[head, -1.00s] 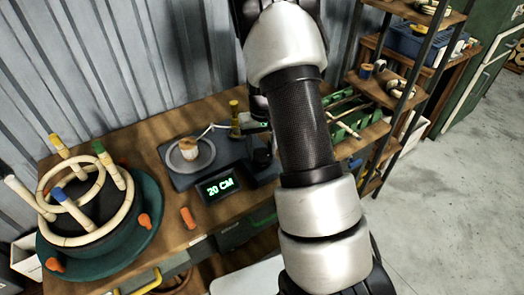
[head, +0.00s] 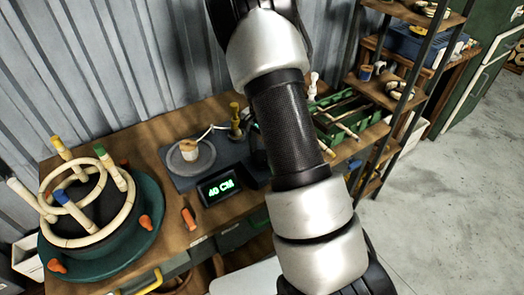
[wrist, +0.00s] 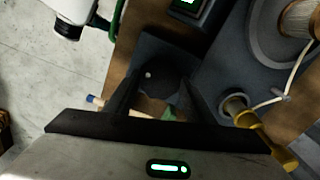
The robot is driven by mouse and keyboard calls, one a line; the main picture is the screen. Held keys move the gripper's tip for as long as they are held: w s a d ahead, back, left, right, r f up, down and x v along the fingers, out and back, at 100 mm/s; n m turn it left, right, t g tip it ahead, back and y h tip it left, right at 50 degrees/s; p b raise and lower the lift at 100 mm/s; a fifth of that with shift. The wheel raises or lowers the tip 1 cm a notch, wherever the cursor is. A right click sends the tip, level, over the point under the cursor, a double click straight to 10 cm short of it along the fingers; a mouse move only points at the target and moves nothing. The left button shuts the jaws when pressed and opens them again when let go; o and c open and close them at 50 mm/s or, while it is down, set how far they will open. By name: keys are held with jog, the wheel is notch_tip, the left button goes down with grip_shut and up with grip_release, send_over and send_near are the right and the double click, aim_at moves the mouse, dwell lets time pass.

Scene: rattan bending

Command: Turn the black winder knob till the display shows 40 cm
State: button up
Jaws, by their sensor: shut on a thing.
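The winder's display (head: 220,188) reads 40 CM in green in the head view. Its lit edge also shows at the top of the wrist view (wrist: 186,4). The black winder knob (wrist: 158,83) is dark and round, with a small pale dot, in the middle of the wrist view. My gripper (wrist: 157,92) is shut on the knob, one finger on each side of it. The dark winder base (head: 180,182) sits on the wooden bench.
A round plate with a small spool (head: 189,151) and a yellow post (head: 235,118) stand on the winder. A green bending jig (head: 140,215) with rattan rings is at the left. A green crate (head: 345,125) and shelves are at the right.

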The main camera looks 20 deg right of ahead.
jog(key=shift+m, duration=1.2)
jog(key=o, duration=1)
jog(key=shift+o, duration=0.2)
jog(key=shift+r, duration=0.1)
notch_tip(320, 180, up, 17)
jog(key=p, duration=0.1)
jog(key=shift+r, duration=0.2)
